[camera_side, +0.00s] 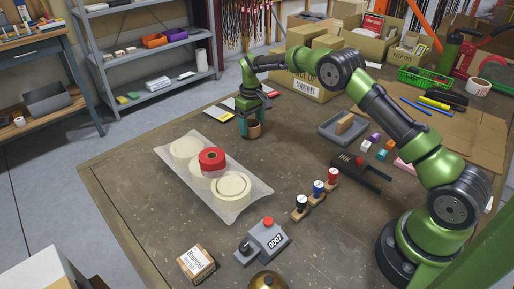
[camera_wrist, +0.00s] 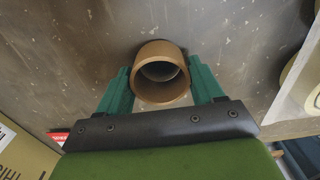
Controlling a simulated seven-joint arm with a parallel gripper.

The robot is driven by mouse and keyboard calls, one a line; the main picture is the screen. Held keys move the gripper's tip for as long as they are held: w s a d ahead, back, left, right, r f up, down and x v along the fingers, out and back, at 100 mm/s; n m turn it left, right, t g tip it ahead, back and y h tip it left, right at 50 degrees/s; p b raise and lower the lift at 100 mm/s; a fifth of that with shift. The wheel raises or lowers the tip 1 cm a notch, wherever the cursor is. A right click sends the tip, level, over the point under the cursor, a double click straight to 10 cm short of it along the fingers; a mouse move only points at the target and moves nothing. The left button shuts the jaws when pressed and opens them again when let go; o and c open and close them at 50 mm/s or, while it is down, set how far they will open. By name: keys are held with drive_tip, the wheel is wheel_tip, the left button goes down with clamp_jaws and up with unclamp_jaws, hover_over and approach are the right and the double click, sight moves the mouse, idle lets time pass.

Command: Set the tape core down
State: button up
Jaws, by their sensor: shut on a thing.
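The tape core is a short brown cardboard ring (camera_wrist: 160,88) with an open, hollow middle. In the wrist view it sits between the two green fingers of my gripper (camera_wrist: 162,90), which is shut on it. In the side view the tape core (camera_side: 254,131) shows at the lower end of my gripper (camera_side: 250,126), at or close above the brown table. I cannot tell whether its bottom edge touches the table. It looks upright.
A translucent sheet (camera_side: 252,204) with cream tape rolls (camera_side: 231,187) and a red roll (camera_side: 212,158) lies left of my gripper. A grey tray (camera_side: 328,132), stamps (camera_side: 318,188) and cartons (camera_side: 312,86) stand to the right and behind.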

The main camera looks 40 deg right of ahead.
drive_tip(key=shift+f, duration=0.25)
drive_tip(key=o, duration=1)
drive_tip(key=shift+f, duration=0.15)
